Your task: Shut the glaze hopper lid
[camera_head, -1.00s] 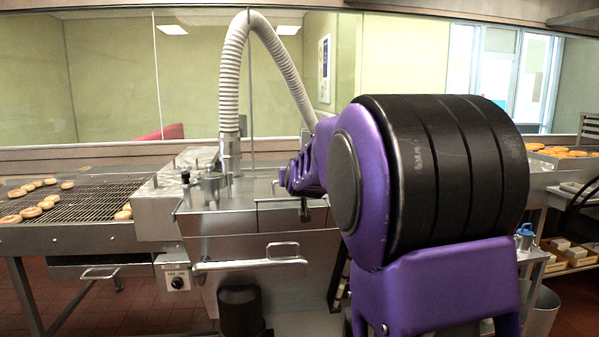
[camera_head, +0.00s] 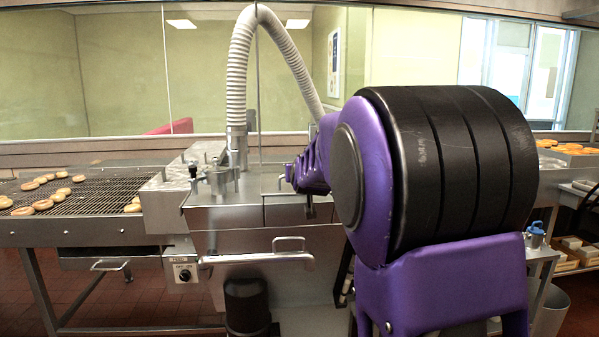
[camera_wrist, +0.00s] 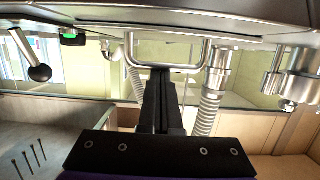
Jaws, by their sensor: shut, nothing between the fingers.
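The steel glaze hopper (camera_head: 270,262) stands in the middle of the head view, with a flat steel top (camera_head: 258,187). Which panel is the lid, and its angle, I cannot tell clearly. In the wrist view, which looks upside down, a U-shaped bar handle (camera_wrist: 204,55) is fixed to a steel surface (camera_wrist: 225,15) across the top. My gripper (camera_wrist: 161,72) is shut and empty, its fingertips at the handle's crossbar. Whether they touch it I cannot tell. In the head view my arm hides the hopper's right part and most of the gripper.
A ribbed hose (camera_head: 237,80) rises from the hopper top. A conveyor grid (camera_head: 85,200) with several doughnuts is at left. A bar handle (camera_head: 289,244) and a switch box (camera_head: 183,274) are on the front. A knobbed lever (camera_wrist: 40,73) is left in the wrist view.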

